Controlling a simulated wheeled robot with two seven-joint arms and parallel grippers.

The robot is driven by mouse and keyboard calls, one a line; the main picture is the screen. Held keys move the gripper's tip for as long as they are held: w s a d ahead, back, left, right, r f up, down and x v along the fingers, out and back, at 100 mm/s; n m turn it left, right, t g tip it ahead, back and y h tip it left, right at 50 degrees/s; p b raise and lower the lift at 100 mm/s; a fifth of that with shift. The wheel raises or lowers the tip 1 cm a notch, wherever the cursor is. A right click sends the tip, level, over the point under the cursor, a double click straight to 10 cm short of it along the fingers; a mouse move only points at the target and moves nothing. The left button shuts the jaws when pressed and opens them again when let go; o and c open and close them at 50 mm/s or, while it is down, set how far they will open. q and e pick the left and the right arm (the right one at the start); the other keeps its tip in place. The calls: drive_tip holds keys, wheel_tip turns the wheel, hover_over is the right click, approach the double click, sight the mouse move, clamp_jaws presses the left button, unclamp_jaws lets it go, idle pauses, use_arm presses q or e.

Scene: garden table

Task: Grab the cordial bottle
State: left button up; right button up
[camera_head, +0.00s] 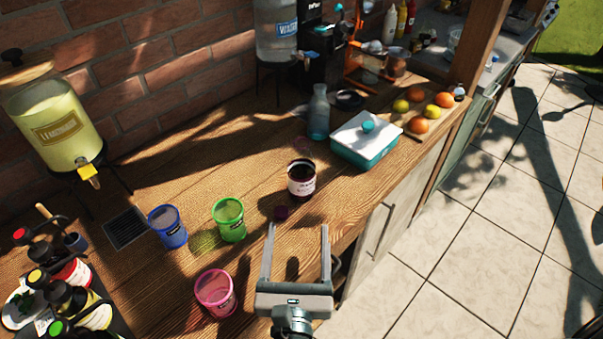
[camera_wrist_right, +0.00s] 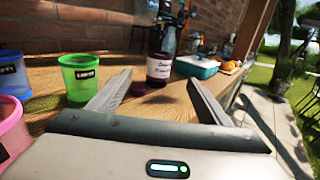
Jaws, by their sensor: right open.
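The bottle with dark red liquid and a pale label (camera_head: 301,186), seemingly the cordial bottle, stands upright on the wooden table. It also shows in the right wrist view (camera_wrist_right: 159,68), between and beyond the finger ends. My right gripper (camera_head: 297,228) is open and empty, its two fingers pointing at the bottle from the table's front side. A gap remains between the fingertips and the bottle. My left gripper is not in view.
A small purple disc-like thing (camera_head: 281,212) lies just before the bottle. Green (camera_head: 229,220), blue (camera_head: 168,228) and pink (camera_head: 215,292) cups stand to the left. A teal box (camera_head: 364,143) and a clear bottle (camera_head: 319,115) stand behind. Several bottles crowd the lower left.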

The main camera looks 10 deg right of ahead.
sight(301, 186)
use_arm(q)
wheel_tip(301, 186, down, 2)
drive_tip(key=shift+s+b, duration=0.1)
drive_tip(key=shift+b, duration=0.9)
use_arm(e)
drive_tip(key=x, duration=1.2)
drive_tip(key=shift+w+d+f, duration=0.1)
drive_tip(key=shift+w, duration=0.05)
drive_tip(key=shift+w+d+f+b, duration=0.15)
drive_tip(key=shift+w+f+b, duration=0.2)
drive_tip(key=shift+w+b, duration=0.5)
drive_tip(key=b+x, duration=0.2)
drive_tip(key=x, duration=0.1)
drive_tip(key=shift+f, duration=0.1)
drive_tip(key=shift+w+d, duration=0.1)
drive_tip(key=shift+w, duration=0.1)
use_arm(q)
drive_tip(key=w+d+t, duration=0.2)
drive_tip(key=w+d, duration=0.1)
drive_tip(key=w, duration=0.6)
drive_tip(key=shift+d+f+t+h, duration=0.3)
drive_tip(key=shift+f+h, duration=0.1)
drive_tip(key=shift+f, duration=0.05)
